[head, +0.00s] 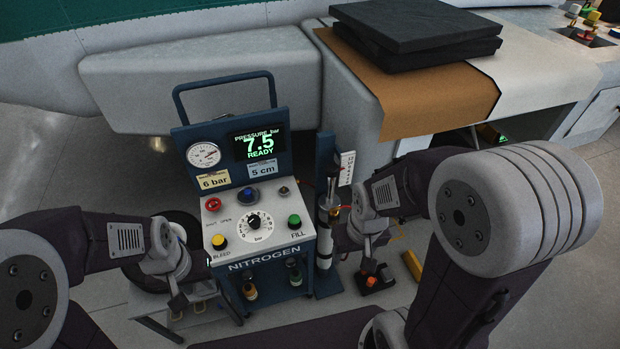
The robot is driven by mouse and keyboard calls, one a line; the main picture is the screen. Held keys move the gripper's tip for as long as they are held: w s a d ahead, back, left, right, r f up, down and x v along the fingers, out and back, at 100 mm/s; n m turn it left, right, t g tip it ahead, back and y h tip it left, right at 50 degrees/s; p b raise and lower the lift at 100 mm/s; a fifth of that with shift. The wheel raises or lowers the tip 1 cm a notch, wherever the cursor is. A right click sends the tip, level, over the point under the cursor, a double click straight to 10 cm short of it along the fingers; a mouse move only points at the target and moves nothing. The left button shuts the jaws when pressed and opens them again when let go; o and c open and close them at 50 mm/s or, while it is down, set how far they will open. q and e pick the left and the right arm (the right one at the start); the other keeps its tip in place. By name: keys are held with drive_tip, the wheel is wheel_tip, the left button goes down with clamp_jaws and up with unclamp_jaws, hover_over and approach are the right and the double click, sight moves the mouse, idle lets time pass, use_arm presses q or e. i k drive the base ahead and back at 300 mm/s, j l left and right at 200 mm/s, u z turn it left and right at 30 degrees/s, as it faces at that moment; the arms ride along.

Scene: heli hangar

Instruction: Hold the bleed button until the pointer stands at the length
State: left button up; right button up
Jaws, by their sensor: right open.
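A blue nitrogen cart (265,265) stands in the middle. Its yellow bleed button (218,241) is at the panel's lower left, uncovered and untouched. The display (259,145) reads 7.5 bar, READY. Tags read 6 bar (214,180) and 5 cm (262,169). A strut (326,225) stands upright right of the cart, beside a white scale (347,168); the pointer's reading is too small to tell. My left gripper (190,299) is low, left of the cart, below the bleed button; its jaw gap is unclear. My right gripper (372,278) is open, right of the strut, pointing down.
The panel also has a green fill button (294,221), a black knob (254,221), a red knob (213,204) and a round gauge (204,155). A bench with black pads (415,30) stands behind at right. A yellow block (412,265) lies on the floor.

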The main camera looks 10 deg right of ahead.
sight(218, 239)
drive_tip(key=i+j+z, duration=0.15)
drive_tip(key=j, duration=0.3)
drive_tip(key=i+j+z, duration=0.1)
drive_tip(key=j, duration=0.35)
drive_tip(key=j+z, duration=0.15)
drive_tip(key=j, duration=0.3)
drive_tip(key=i, duration=0.05)
